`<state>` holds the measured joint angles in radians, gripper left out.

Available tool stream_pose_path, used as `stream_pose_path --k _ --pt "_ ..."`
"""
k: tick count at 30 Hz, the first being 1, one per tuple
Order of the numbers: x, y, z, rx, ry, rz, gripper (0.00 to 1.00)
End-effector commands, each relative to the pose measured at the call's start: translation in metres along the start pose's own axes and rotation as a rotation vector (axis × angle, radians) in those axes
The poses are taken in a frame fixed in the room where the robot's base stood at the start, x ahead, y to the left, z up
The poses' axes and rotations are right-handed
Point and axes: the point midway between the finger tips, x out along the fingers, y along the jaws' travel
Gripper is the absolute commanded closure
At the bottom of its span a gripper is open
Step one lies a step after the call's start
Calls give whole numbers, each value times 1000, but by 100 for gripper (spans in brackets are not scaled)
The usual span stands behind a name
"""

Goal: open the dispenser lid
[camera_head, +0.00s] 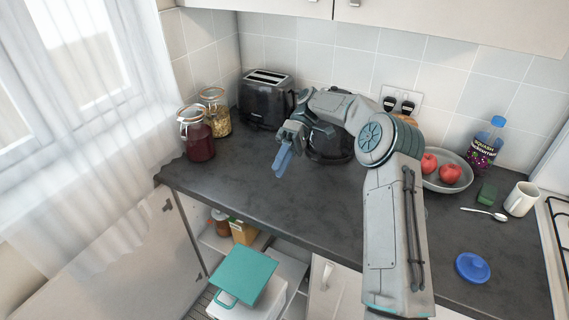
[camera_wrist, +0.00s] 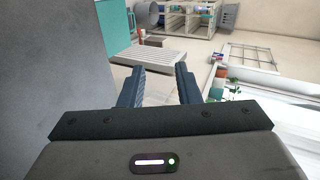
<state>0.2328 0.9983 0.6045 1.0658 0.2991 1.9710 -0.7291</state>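A white box (camera_head: 240,312) with a flat teal lid (camera_head: 246,274) stands low in front of the open shelves under the counter; I take it for the dispenser. I cannot tell whether the lid is fully shut. My gripper (camera_head: 283,160) is above the counter's left part, well above and apart from the lid. In the wrist view my gripper (camera_wrist: 159,86) has its two fingers apart with nothing between them. A teal surface (camera_wrist: 112,20) shows at the wrist view's upper left; I cannot tell if it is the lid.
The dark counter (camera_head: 300,222) lies between my arm and the lid. Two jars (camera_head: 198,140), a toaster (camera_head: 267,98) and a dark round appliance (camera_head: 328,145) stand behind my gripper. Fruit plate, bottle (camera_head: 486,145), mug (camera_head: 521,199) and blue lid (camera_head: 472,267) are at right.

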Motion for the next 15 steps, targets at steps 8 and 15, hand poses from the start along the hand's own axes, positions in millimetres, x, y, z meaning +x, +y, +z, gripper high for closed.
stream_pose_path --k 8,15 --pt "0 0 0 0 -1 0 70" --pt "0 -4 0 10 -4 13 70"
